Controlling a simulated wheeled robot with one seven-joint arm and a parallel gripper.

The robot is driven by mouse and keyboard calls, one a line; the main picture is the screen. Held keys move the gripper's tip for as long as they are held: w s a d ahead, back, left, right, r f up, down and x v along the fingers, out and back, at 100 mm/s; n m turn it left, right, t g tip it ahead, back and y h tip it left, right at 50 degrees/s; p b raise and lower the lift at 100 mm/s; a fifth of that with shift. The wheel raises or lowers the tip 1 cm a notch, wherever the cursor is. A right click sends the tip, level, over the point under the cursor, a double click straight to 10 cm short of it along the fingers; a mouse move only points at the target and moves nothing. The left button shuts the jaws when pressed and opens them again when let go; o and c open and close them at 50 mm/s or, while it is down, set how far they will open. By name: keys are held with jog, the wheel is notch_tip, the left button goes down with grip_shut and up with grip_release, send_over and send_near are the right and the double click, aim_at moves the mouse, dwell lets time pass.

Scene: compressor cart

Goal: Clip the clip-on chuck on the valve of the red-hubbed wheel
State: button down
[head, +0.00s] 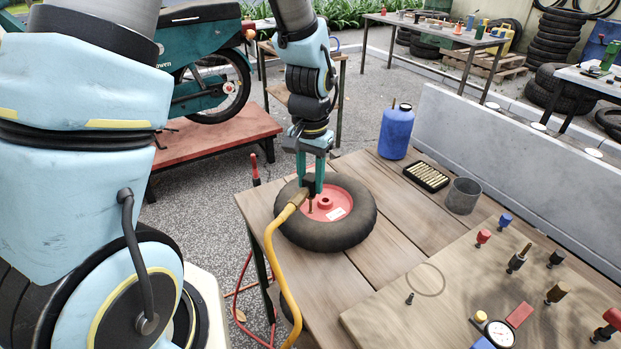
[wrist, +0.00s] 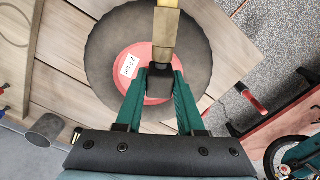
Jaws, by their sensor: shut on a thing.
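The red-hubbed wheel lies flat on the wooden table, its black tyre (head: 350,232) around a red hub (head: 338,199) with a white label. My gripper (head: 311,184) points down over the hub's left part, shut on the dark clip-on chuck (wrist: 160,79). The chuck's brass end (head: 291,209) joins a yellow hose (head: 270,247) that hangs over the table's left edge. A thin dark stem (head: 310,206), perhaps the valve, shows just below the chuck; I cannot tell whether they are joined. In the wrist view the chuck hides the hub beneath it.
A blue canister (head: 396,133), a tray of small brass parts (head: 426,176) and a grey cup (head: 463,196) stand behind the wheel to the right. A board (head: 440,284) with several valves and a gauge (head: 499,333) is at front right. A motorbike (head: 205,75) stands on a red platform behind.

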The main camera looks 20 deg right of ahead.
aim_at(311, 177)
jog(key=shift+f+b, duration=0.6)
jog(key=shift+f, duration=0.4)
jog(key=shift+c, duration=2.2)
grip_release()
jog(key=shift+r, duration=0.1)
notch_tip(311, 177, up, 11)
jog(key=shift+f+b, duration=0.15)
jog(key=shift+b, duration=0.65)
